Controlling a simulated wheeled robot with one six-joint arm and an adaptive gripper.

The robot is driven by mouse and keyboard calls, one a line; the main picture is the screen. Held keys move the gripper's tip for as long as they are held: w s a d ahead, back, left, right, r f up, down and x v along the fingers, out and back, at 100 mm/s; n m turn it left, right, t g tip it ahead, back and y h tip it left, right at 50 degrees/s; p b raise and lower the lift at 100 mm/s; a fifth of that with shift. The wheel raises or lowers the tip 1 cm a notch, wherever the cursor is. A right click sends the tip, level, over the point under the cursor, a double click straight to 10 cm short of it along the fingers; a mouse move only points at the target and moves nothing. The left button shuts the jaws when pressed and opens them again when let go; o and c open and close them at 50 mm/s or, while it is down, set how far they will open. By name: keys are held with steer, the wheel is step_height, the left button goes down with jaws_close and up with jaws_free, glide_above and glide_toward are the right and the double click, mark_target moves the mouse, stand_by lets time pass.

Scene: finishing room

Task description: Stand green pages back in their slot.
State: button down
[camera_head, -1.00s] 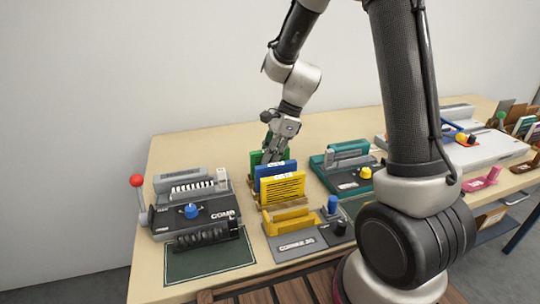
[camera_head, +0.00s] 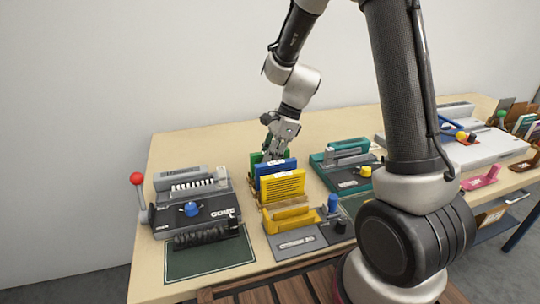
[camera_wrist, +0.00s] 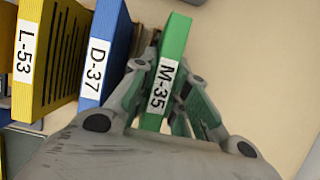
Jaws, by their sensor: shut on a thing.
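The green pages (camera_wrist: 172,55), labelled M-35, stand between the fingers of my gripper (camera_wrist: 165,100) in the wrist view. My gripper (camera_head: 272,152) is shut on them, and in the head view it reaches down at the back of the wooden rack (camera_head: 294,202). The green pages (camera_head: 255,158) show there only in part, behind the blue pages. They look upright at the rear end of the row. Whether their lower edge sits in the slot is hidden.
The blue pages (camera_head: 277,169), labelled D-37, and yellow pages (camera_head: 283,187), labelled L-53, stand in front. A comb binding machine (camera_head: 190,205) is on the left, a teal machine (camera_head: 345,168) on the right, and a yellow-and-grey device (camera_head: 292,230) in front. The table behind the rack is clear.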

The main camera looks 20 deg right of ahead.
steer(key=c, duration=1.7)
jaws_free()
steer(key=shift+v, duration=5.45)
steer(key=shift+n, duration=0.7)
steer(key=shift+s+d+f+n, duration=0.15)
steer(key=shift+s+d+n, duration=0.05)
steer(key=shift+n, duration=0.6)
steer(key=s+d+r+n+t+h, duration=0.1)
steer(key=s+d+r+n, duration=0.2)
steer(key=s+n, duration=0.2)
steer(key=s+d+r+n+t+h, duration=0.1)
steer(key=s+n, duration=0.4)
steer(key=s, duration=0.5)
steer(key=s+d+r+n+t+h, duration=0.2)
steer(key=s+d+r+n, duration=0.3)
steer(key=s+d+r, duration=0.1)
steer(key=shift+s+d+h, duration=0.1)
steer(key=shift+s+h, duration=0.2)
steer(key=shift+s, duration=0.5)
